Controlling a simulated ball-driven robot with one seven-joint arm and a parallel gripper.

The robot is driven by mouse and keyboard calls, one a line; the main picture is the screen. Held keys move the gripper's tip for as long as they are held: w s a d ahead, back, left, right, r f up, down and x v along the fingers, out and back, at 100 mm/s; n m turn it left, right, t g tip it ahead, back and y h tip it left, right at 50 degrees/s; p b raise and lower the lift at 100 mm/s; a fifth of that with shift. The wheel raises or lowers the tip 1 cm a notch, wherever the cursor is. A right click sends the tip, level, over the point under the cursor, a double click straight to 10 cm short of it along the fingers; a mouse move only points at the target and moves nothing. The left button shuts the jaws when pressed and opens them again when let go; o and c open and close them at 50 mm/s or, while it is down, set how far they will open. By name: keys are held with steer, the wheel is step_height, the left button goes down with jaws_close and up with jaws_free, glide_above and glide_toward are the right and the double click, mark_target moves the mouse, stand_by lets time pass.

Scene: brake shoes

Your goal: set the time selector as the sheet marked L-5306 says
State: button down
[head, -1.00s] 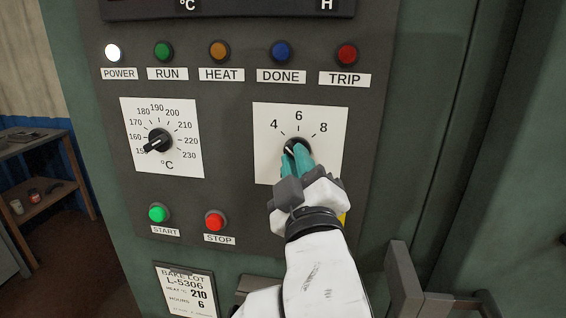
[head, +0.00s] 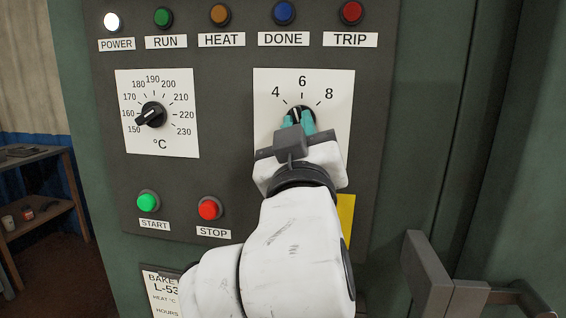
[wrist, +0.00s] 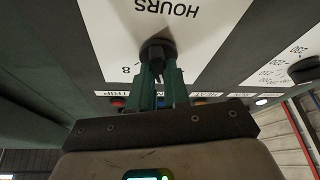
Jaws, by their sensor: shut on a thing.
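The time selector (head: 301,110) is a black knob on a white plate marked 4, 6 and 8. Its white pointer line is partly hidden by my fingers and seems to point up, slightly left of the 6. My gripper (head: 299,121) has its teal fingers shut on this knob. The wrist view shows the fingers (wrist: 159,80) on both sides of the knob (wrist: 155,50), under the word HOURS.
The temperature knob (head: 150,115) on the left points near 150. Below it are the green START button (head: 147,202) and red STOP button (head: 209,209). The POWER lamp (head: 112,22) is lit white. A grey handle (head: 440,280) sticks out at lower right.

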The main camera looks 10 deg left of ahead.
steer(key=m+h+b, duration=0.1)
steer(key=m+b, duration=0.1)
steer(key=b, duration=0.1)
steer(key=m+h+b, duration=0.1)
steer(key=m+b, duration=0.2)
steer(key=shift+a+f+h, duration=0.2)
steer(key=shift+h, duration=0.2)
steer(key=shift+r+m, duration=0.1)
steer(key=shift+m, duration=0.3)
steer(key=shift+a, duration=0.1)
steer(key=c, duration=1.3)
jaws_free()
steer(key=shift+o, duration=1)
steer(key=shift+t, duration=0.3)
steer(key=b+v, duration=0.1)
steer(key=v, duration=1)
steer(key=shift+r, duration=0.15)
